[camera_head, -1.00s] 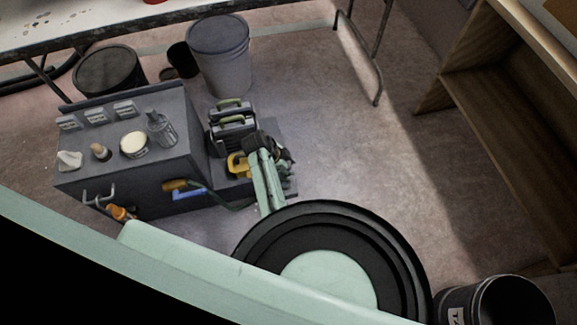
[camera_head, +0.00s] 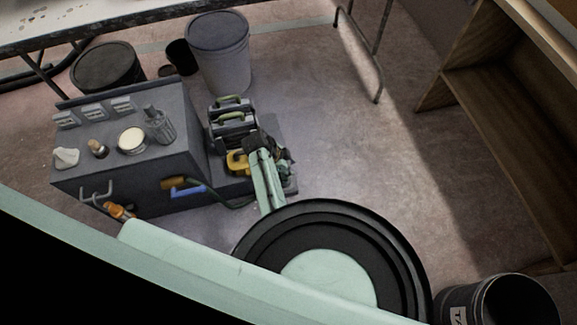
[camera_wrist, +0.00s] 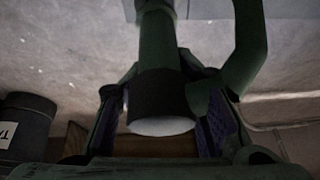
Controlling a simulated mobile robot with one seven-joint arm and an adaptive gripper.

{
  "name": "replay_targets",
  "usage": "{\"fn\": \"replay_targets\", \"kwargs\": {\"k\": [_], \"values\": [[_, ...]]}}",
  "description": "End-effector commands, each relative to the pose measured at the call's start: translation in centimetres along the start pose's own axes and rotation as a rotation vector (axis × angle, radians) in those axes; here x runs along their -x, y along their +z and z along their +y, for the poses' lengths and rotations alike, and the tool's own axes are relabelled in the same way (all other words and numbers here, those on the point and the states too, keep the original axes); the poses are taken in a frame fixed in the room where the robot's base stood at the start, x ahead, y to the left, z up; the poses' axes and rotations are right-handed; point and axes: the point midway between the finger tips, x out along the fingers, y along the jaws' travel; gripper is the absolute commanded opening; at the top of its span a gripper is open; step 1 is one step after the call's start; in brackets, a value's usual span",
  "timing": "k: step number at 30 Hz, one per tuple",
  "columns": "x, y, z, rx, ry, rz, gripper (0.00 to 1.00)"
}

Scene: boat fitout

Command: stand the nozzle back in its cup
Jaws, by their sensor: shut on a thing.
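In the wrist view, a dark green nozzle (camera_wrist: 157,50) with a black collar and a pale round end lies between the blue-padded fingers of my gripper (camera_wrist: 163,118). My gripper is shut on it. A green curved part, handle or hose, loops at its right. In the head view, my gripper (camera_head: 262,145) is over the low step at the right of the grey cabinet, beside a yellow object (camera_head: 237,162). My arm hides most of the nozzle there. I cannot make out the cup for certain.
Green-handled cases (camera_head: 232,125) stand behind my gripper. A grey bin (camera_head: 219,55) is at the back, a black can (camera_head: 512,305) at front right.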

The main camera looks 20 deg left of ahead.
Motion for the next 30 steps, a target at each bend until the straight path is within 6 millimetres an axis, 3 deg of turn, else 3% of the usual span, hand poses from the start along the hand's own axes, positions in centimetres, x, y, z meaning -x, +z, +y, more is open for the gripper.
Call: {"fn": "replay_targets", "kwargs": {"k": [26, 27, 30], "values": [[-2.9, 1.3, 0.1, -0.001, -0.003, 0.000, 0.00], [-2.7, 1.2, 0.1, -0.001, -0.003, 0.000, 0.32], [-2.7, 1.2, 0.1, -0.001, -0.002, 0.000, 0.38]]}}
